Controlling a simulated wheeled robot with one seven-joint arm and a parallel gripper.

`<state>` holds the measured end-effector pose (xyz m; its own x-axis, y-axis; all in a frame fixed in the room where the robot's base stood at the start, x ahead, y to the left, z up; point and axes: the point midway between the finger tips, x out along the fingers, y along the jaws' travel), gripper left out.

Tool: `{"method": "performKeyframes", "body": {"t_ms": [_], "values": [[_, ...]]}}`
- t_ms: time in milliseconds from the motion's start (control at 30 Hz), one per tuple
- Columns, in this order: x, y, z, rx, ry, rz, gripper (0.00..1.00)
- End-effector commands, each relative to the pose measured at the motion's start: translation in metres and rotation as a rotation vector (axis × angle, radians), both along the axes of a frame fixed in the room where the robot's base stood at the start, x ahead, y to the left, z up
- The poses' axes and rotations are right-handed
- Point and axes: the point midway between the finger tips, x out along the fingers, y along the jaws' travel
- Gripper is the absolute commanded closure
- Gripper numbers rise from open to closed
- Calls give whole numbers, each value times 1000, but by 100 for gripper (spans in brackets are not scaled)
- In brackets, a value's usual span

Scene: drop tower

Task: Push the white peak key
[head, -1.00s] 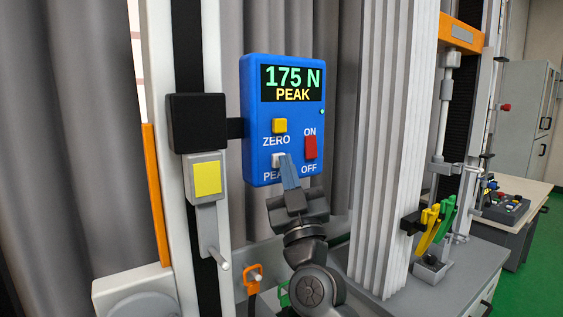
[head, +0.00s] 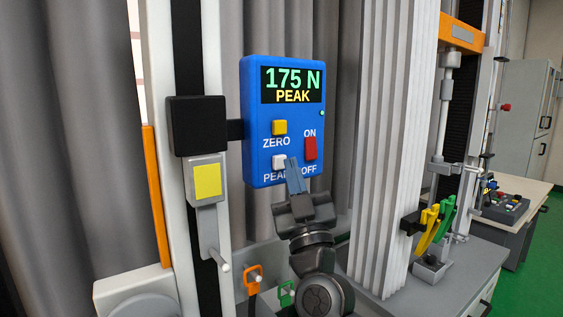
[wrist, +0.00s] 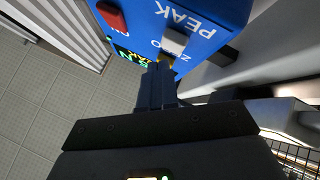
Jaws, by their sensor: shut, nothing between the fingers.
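The blue force gauge box (head: 251,110) hangs on the black mount. Its display (head: 292,84) reads 175 N with PEAK below. The white peak key (head: 279,162) is at the lower left of its face, under the yellow zero key (head: 279,127). My gripper (head: 293,163) is shut and empty, its tips just right of the white key in the head view, partly over the PEAK label. In the wrist view the white key (wrist: 175,40) lies beyond the shut fingertips (wrist: 160,68). The tips look apart from the key, though the gap is hard to judge.
A red on/off switch (head: 311,148) sits close to the right of my fingertips. A ribbed grey column (head: 393,150) stands to the right of my arm. A white upright with a yellow-faced block (head: 207,180) stands to the left.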

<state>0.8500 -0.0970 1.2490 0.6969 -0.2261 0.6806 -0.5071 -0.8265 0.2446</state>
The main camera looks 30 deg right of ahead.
Motion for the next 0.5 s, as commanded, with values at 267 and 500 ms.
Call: {"method": "performKeyframes", "body": {"t_ms": [267, 500], "values": [[-2, 0, 0, 0, 0, 0, 100], [-23, 0, 0, 1, 1, 0, 100]]}}
